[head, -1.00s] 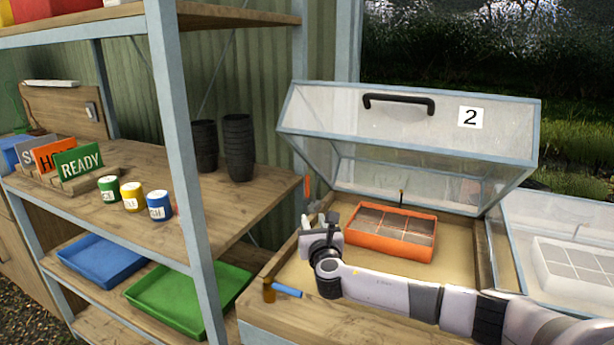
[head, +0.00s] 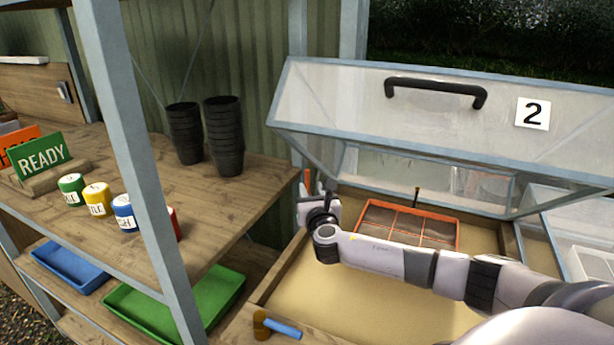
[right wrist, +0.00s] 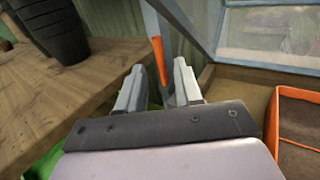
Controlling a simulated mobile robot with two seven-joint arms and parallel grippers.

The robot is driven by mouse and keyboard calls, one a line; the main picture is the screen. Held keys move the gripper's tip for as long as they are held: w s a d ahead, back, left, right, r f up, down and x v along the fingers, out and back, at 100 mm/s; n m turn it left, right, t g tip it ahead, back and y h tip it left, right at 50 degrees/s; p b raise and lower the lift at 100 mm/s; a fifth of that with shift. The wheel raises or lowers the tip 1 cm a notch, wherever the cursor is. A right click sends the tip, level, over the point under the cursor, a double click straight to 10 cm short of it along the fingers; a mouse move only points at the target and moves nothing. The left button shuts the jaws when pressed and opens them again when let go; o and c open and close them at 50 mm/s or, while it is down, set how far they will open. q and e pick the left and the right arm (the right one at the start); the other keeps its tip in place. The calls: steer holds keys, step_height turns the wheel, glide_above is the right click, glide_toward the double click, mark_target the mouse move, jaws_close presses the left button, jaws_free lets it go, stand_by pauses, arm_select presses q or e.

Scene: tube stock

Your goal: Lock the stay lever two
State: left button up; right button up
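The lid marked 2 (head: 440,105) is raised over the wooden cold frame. An orange lever (head: 307,178) stands at the frame's back left corner, by the lid's grey side bar. In the right wrist view the orange lever (right wrist: 158,62) stands near the gap between my fingertips. My right gripper (head: 318,195) is at this corner, just in front of the lever; in the wrist view its fingers (right wrist: 156,80) are apart with nothing gripped. I cannot tell whether they touch the lever. A blue handle (head: 283,330) on a brass-coloured knob sits at the front left. My left gripper is not in view.
An orange seed tray (head: 405,224) lies inside the frame, behind my right arm. The shelf (head: 230,205) at the left carries black pots (head: 224,140) close to the lever. A second frame with a white tray (head: 590,262) adjoins at the right.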

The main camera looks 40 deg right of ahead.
mark_target(307, 180)
steer(key=shift+b+x, duration=0.55)
steer(key=shift+x, duration=2.75)
